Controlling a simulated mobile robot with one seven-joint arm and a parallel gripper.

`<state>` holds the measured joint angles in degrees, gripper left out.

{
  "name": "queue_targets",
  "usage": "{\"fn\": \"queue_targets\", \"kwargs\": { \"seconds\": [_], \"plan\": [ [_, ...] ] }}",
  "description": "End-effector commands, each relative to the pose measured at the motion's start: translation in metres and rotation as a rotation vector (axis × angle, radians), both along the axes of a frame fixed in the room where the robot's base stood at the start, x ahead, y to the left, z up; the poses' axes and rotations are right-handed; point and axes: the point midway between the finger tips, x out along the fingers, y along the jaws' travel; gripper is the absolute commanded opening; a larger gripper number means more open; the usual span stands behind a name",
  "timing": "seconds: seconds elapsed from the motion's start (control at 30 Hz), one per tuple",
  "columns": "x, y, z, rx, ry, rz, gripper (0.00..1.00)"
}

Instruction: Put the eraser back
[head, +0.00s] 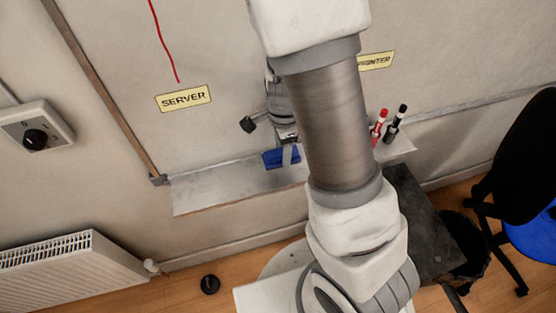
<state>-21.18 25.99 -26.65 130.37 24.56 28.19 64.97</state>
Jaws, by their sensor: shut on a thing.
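The blue eraser (274,160) is at the whiteboard's grey tray (225,189), near its middle. My gripper (289,150) is shut on the eraser, partly hidden behind my own arm. The eraser is over or on the tray; I cannot tell whether it touches the surface. The arm covers part of the tray to the right of the eraser.
A red marker (379,122) and a black marker (396,124) stand at the tray's right end. The tray's left part is bare. The whiteboard (215,50) carries a SERVER label (184,99). A radiator (75,270) is at lower left and a chair (525,190) at right.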

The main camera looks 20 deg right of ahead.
Motion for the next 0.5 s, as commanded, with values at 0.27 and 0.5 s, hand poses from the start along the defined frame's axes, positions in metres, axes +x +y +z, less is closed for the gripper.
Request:
{"fn": "queue_targets", "kwargs": {
  "seconds": [0.27, 0.5],
  "plan": [
    [0.008, 0.010, -0.017, 0.000, 0.002, -0.002, 0.12],
    [0.008, 0.010, -0.048, 0.000, 0.001, -0.001, 0.12]
  ]
}}
